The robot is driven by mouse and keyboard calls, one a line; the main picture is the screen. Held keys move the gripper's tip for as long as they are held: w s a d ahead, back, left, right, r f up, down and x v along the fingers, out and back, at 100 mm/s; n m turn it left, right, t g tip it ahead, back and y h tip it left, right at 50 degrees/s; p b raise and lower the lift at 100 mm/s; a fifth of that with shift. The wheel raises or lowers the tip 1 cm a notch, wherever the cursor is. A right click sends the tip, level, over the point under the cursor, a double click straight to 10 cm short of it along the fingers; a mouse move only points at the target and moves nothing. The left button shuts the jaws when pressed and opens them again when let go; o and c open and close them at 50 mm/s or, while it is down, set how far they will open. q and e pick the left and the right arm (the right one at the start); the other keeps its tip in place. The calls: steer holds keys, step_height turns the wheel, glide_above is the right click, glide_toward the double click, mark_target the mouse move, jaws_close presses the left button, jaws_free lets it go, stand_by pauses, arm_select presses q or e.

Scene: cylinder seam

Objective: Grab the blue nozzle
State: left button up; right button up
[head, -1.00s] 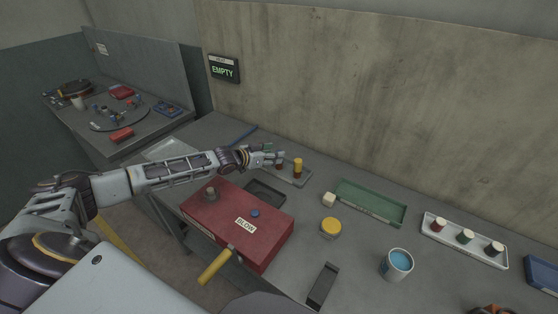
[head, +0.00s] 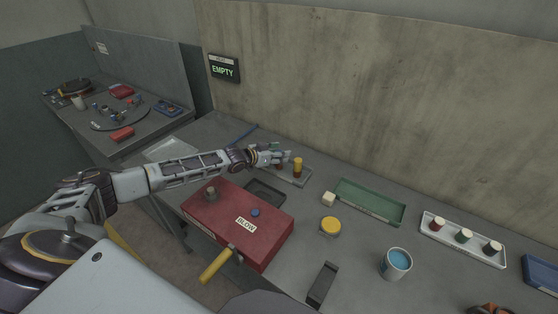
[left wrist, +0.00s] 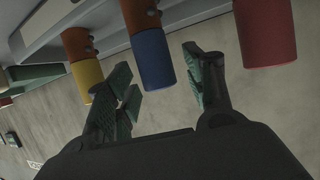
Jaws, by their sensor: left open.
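The blue nozzle (left wrist: 154,62) shows in the left wrist view, capping a brown stem, between a yellow nozzle (left wrist: 87,78) and a red nozzle (left wrist: 266,36). My left gripper (head: 283,154) is open, its two fingers on either side of the blue nozzle in the left wrist view. I cannot tell whether either finger touches it. In the head view the gripper is at the rack (head: 294,179), beside the yellow nozzle, and hides the blue one. My right gripper is not in view.
In front of the rack are a dark shallow tray (head: 264,194) and a red box (head: 218,232) with a yellow-handled lever. The wall stands behind.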

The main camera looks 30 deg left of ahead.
arm_select(q)
steer(key=c, duration=1.2)
steer(key=shift+o, duration=0.2)
steer(key=shift+r, duration=0.1)
steer(key=shift+r+b, duration=0.6)
steer(key=shift+r, duration=4.35)
